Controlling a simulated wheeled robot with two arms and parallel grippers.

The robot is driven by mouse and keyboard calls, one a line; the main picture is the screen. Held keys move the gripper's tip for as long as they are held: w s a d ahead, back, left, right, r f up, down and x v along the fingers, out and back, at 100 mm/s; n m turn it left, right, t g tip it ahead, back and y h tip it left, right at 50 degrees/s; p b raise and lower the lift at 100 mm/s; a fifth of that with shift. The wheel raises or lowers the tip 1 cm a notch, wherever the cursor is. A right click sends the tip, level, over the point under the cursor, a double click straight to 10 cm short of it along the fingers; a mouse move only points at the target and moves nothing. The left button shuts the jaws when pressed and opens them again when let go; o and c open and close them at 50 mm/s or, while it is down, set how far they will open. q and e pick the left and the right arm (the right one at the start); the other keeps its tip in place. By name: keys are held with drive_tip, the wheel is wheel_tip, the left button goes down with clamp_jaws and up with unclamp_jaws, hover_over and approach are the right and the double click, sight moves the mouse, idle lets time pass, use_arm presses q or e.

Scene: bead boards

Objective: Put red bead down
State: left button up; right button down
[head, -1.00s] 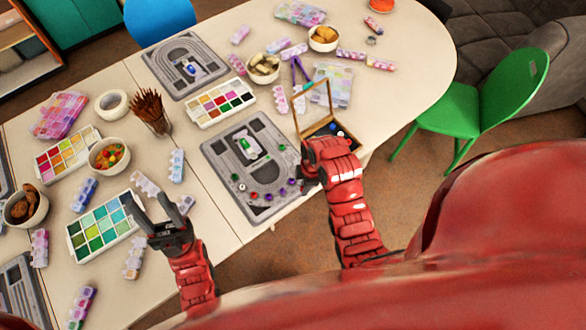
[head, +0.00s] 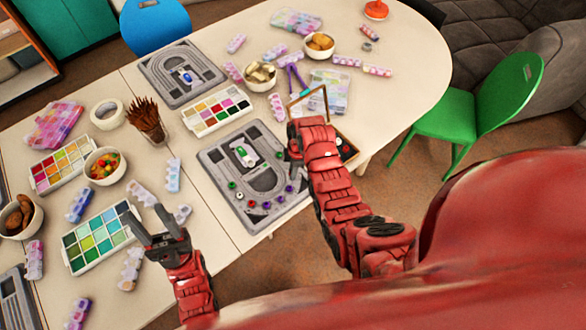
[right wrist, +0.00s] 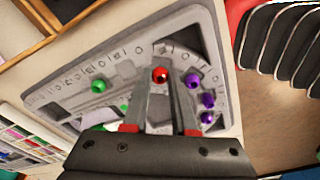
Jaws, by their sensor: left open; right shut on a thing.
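The red bead (right wrist: 160,75) is between the fingertips of my right gripper (right wrist: 160,84) in the right wrist view, over the grey bead board (right wrist: 75,92). I cannot tell whether the bead touches the board. In the head view my right gripper (head: 293,140) is at the right edge of the board (head: 215,163), and its arm hides the red bead. Green bead (right wrist: 98,86) and several purple beads (right wrist: 192,80) sit on the board around it. My left gripper (head: 152,228) is open and empty, left of the board above the table.
A wooden box with a raised lid (head: 308,104) stands right of the board, partly behind my right arm. A paint palette (head: 217,111) and a second board (head: 180,73) lie farther back. A green palette (head: 98,238) lies near my left gripper.

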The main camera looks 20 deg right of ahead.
drive_tip(key=shift+s+f, duration=0.1)
drive_tip(key=shift+f, duration=0.35)
drive_tip(key=shift+f, duration=0.1)
drive_tip(key=shift+f, duration=0.15)
drive_tip(key=c, duration=0.7)
unclamp_jaws()
